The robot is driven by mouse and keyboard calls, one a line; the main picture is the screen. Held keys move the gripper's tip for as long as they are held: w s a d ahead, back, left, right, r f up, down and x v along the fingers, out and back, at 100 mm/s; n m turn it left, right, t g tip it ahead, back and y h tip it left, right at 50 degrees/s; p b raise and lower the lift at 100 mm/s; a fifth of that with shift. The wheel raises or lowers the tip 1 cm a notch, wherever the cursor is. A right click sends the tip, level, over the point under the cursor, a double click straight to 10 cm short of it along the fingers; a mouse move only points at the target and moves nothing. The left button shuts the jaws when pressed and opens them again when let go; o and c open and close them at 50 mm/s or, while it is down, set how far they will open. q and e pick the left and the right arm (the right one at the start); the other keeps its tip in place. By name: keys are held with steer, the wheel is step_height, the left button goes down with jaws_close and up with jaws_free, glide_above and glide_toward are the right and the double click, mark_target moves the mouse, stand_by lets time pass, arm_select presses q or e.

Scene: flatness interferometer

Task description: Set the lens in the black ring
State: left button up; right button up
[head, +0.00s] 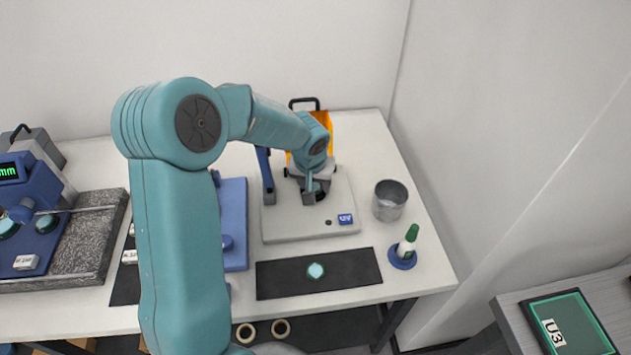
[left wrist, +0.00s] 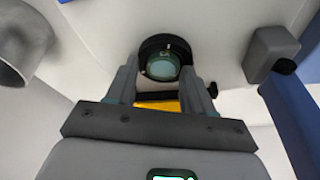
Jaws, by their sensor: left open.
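The black ring (left wrist: 151,45) stands on the pale instrument base (head: 290,226) and shows from close up in the left wrist view. A round greenish glass disc, seemingly the lens (left wrist: 162,67), appears inside the ring's outline; I cannot tell whether it is fully seated or level. My left gripper (left wrist: 160,72) is open, one finger on each side of the disc. In the head view my left gripper (head: 315,188) reaches down to the ring, and its fingers hide much of it. Another pale green disc (head: 315,270) lies on the black mat (head: 275,280). My right gripper is not in view.
A metal cup (head: 390,200) and a green-capped white bottle in a blue holder (head: 402,258) stand to the right. A blue post (head: 265,168) rises left of the ring. An orange item (head: 322,122) is behind. A blue tray (head: 235,225) and granite slab (head: 95,235) lie left.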

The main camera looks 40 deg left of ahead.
arm_select(q)
steer(key=shift+s+f, duration=0.45)
steer(key=shift+f, duration=0.1)
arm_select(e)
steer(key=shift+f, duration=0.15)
arm_select(q)
steer(key=shift+a+r, duration=0.1)
steer(key=shift+r, duration=0.2)
step_height(320, 180, up, 3)
steer(key=shift+s+a+r, duration=0.1)
steer(key=shift+s+r, duration=0.05)
steer(key=v, duration=1.3)
steer(key=shift+d+r, duration=0.3)
steer(key=shift+d, duration=0.15)
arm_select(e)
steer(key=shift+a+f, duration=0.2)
